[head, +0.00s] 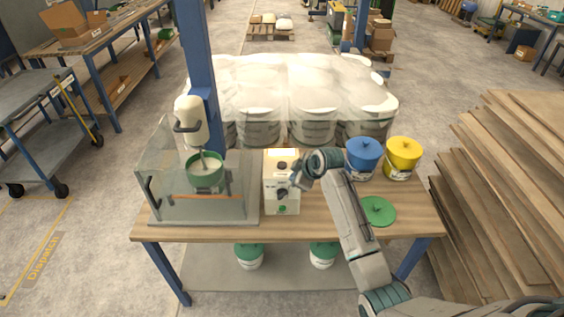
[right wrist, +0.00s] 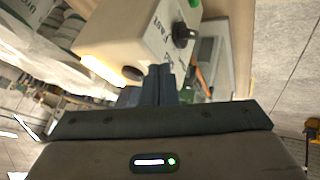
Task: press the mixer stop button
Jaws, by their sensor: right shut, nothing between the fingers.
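The white control box (head: 281,186) stands on the wooden table, right of the mixer (head: 191,122). Its front has a green button (head: 282,209) low down and a dark knob above it. In the right wrist view the box fills the upper middle, with the black knob (right wrist: 182,35) and green button (right wrist: 193,4) at upper right. A small dark round part (right wrist: 132,73) shows at the box's near edge; I cannot tell whether it is the stop button. My right gripper (right wrist: 160,72) is shut and empty, its fingertips close to the box; contact cannot be told. My left gripper is out of view.
The mixer stands over a green bucket (head: 205,177) inside a clear guard (head: 165,180). A blue bucket (head: 362,160), a yellow bucket (head: 403,158) and a green lid (head: 378,210) are on the table's right side. Stacked boards (head: 515,180) stand farther right.

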